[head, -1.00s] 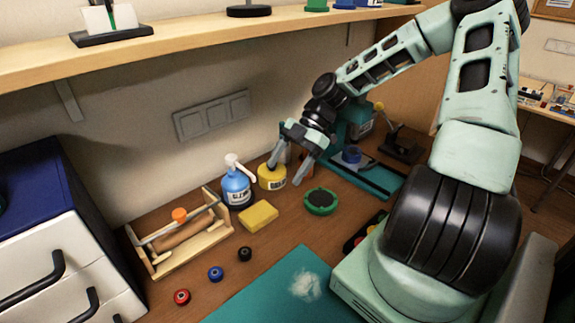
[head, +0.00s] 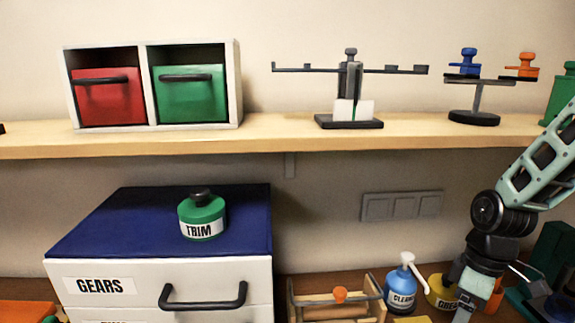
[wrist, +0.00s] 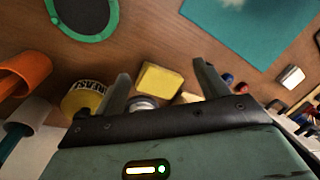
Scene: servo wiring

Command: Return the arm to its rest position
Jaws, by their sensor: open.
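My gripper shows at the lower right of the head view (head: 468,305), pointing down over the workbench near the back wall. In the wrist view its two fingers (wrist: 163,85) are spread apart with nothing held between them. A yellow sponge-like block (wrist: 158,80) lies on the bench beyond the fingers. The yellow grease tin (wrist: 85,98) is just left of the left finger. In the head view the tin (head: 440,292) is partly hidden behind my gripper. My arm comes in from the right edge, bent down at the wrist.
A blue cleaner bottle (head: 402,284) stands left of my gripper. A wooden holder (head: 293,305) is farther left. The wooden shelf (head: 250,140) crosses above. A drawer unit with a blue top (head: 110,225) carries a green TRIM pot (head: 202,216). The wrist view shows a green ring (wrist: 82,37) and teal mat (wrist: 270,15).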

